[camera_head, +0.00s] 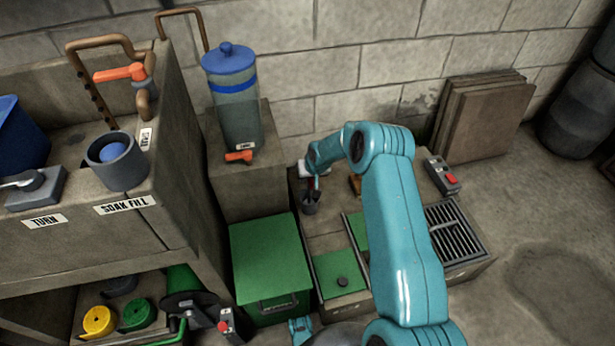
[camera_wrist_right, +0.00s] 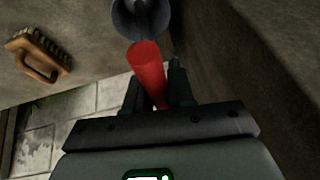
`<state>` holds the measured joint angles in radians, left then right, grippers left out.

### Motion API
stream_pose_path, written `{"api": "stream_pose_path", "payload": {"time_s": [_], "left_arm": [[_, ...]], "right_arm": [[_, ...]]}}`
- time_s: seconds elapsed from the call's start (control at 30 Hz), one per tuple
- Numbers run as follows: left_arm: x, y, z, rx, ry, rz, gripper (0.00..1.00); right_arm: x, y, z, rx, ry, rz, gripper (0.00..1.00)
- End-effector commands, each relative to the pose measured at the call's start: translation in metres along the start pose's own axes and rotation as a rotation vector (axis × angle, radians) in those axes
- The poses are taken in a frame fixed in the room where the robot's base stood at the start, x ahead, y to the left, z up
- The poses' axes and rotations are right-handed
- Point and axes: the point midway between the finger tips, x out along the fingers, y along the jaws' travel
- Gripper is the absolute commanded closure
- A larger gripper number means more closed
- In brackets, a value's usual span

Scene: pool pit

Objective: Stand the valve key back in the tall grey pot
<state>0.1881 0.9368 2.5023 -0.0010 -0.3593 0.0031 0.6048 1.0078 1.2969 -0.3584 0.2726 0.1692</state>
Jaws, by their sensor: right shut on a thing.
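My right gripper (camera_head: 312,178) is over the low bench near the wall, largely hidden by its own teal arm. In the right wrist view the right gripper (camera_wrist_right: 155,85) is shut on the red valve key (camera_wrist_right: 147,65), which points away from the fingers. The key's red also shows as a sliver in the head view (camera_head: 316,184). The grey pot (camera_head: 310,204) stands on the bench just below the gripper. Its round mouth shows in the wrist view (camera_wrist_right: 140,12), with the key's far end overlapping its near rim. I cannot tell whether the key is inside.
A wooden brush (camera_wrist_right: 38,55) lies on the bench beside the pot. A green-lidded box (camera_head: 270,255), a black grate (camera_head: 455,230) and a red-buttoned switch box (camera_head: 444,175) are nearby. A clear tank with a blue lid (camera_head: 232,95) stands to the left.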

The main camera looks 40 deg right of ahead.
Motion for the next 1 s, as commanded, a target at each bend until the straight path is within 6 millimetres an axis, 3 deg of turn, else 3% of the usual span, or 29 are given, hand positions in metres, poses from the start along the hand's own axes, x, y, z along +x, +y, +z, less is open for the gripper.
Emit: {"api": "stream_pose_path", "payload": {"time_s": [0.07,0.1,0.17,0.43,0.57,1.0], "left_arm": [[0.004,-0.002,-0.001,-0.002,0.002,0.000,0.52],[0.002,-0.002,-0.001,-0.003,0.002,0.000,0.52],[0.002,-0.001,-0.001,-0.003,0.002,0.000,0.52],[0.001,-0.001,-0.001,-0.002,0.002,0.000,0.52],[-0.008,0.004,0.001,0.002,-0.003,0.000,0.52],[-0.031,0.016,0.008,0.020,-0.020,0.002,0.52]], "right_arm": [[0.004,0.001,0.001,0.000,0.001,0.000,1.00],[0.002,0.000,0.001,0.000,0.000,0.000,0.67],[0.002,0.000,0.001,0.000,0.000,0.000,0.51],[0.001,0.000,0.001,0.000,0.000,0.000,0.51],[-0.009,-0.001,-0.004,0.000,0.000,0.000,0.51],[-0.104,-0.001,-0.003,0.000,0.000,0.000,0.51]]}}
